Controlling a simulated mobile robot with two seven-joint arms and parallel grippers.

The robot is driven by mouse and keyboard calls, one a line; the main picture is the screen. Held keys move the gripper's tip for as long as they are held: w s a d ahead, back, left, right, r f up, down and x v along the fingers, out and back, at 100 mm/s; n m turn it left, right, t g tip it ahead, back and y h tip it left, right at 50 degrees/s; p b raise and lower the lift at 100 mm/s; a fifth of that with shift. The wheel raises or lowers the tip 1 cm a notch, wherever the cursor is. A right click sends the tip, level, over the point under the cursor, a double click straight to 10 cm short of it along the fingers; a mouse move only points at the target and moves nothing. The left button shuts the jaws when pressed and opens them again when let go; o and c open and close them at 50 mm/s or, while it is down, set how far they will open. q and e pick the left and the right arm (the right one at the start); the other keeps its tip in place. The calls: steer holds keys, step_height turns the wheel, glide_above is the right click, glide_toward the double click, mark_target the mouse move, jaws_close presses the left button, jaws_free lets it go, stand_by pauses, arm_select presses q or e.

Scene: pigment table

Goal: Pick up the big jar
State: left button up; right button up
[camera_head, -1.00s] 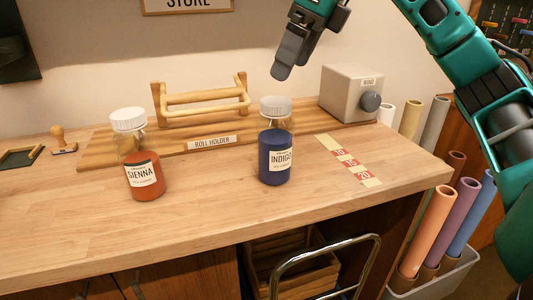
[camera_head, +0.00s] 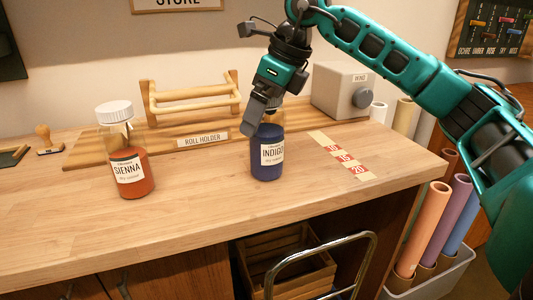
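Two jars with white lids stand upright on the wooden table (camera_head: 200,215). The indigo jar (camera_head: 267,160) holds blue pigment and stands right of the middle. The sienna jar (camera_head: 128,165) holds red-orange pigment and stands to its left. The two look close in size. My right gripper (camera_head: 254,120) comes down from above at the indigo jar's top and hides most of its lid. I cannot tell whether its fingers are around the lid or in front of it, or how far apart they are. My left gripper is not in view.
A wooden roll holder (camera_head: 195,99) stands behind the jars, with a grey box (camera_head: 335,90) with a knob to its right. A striped scale (camera_head: 343,156) lies right of the indigo jar. Paper rolls (camera_head: 424,228) stand beyond the table's right edge. The front left is clear.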

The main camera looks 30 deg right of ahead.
steer(key=shift+c, duration=0.5)
steer(key=shift+r, duration=0.1)
steer(key=c, duration=1.7)
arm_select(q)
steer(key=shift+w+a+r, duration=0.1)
arm_select(e)
steer(key=shift+r, duration=0.1)
arm_select(q)
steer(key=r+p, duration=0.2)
steer(key=p, duration=0.1)
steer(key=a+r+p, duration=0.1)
steer(key=p, duration=0.1)
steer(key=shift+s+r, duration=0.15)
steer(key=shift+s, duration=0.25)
arm_select(e)
step_height(320, 180, up, 20)
steer(key=shift+f, duration=0.1)
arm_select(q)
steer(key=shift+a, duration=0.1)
